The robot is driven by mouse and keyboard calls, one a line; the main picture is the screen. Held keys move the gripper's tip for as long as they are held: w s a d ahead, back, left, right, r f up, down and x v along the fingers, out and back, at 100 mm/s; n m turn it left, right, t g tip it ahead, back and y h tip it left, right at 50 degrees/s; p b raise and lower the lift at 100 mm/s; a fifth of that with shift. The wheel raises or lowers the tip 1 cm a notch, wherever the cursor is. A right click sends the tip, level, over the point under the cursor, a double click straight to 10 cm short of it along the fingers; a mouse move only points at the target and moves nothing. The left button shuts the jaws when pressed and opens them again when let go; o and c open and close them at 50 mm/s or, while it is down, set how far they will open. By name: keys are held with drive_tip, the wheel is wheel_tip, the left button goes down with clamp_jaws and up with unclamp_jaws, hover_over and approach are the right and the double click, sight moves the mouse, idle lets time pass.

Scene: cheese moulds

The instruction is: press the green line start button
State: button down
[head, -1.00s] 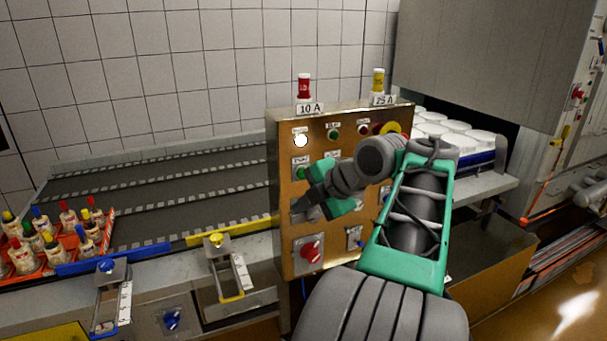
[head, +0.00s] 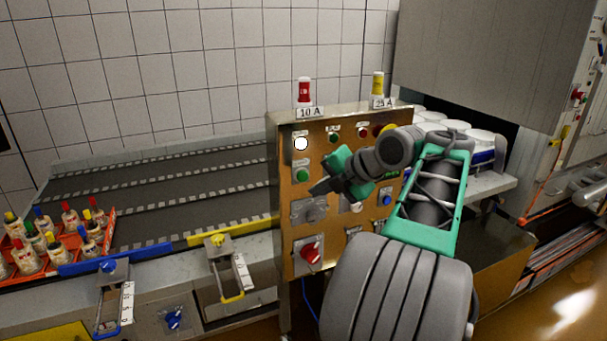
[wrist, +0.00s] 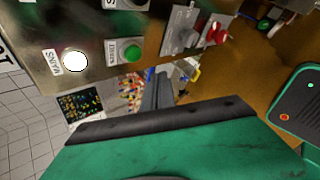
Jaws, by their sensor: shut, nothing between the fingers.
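A green button (head: 303,175) sits on the left side of the upright brown control panel (head: 283,235), below a glowing white lamp (head: 301,143). The green button also shows in the wrist view (wrist: 131,53) on a small labelled plate. My gripper (head: 316,190) is in front of the panel, just below and right of that button in the head view. Its dark fingers (wrist: 157,92) are together and empty. In the wrist view they point past the button, apart from it. A second, smaller green light or button (head: 334,135) is at the panel's top row.
A red rotary switch (head: 311,253) and a grey knob (head: 309,211) are on the panel. A conveyor (head: 150,185) runs left, with an orange crate (head: 112,222) of bottles. White moulds (head: 455,125) stand at right.

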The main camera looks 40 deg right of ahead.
sight(311, 180)
drive_tip(key=shift+w+d, duration=0.3)
drive_tip(key=shift+w, duration=0.6)
drive_tip(key=shift+w+d, duration=0.25)
drive_tip(key=shift+w, duration=0.6)
drive_tip(key=shift+w, duration=0.15)
idle(0.5)
drive_tip(key=shift+w+d, duration=0.1)
drive_tip(key=shift+w, duration=0.2)
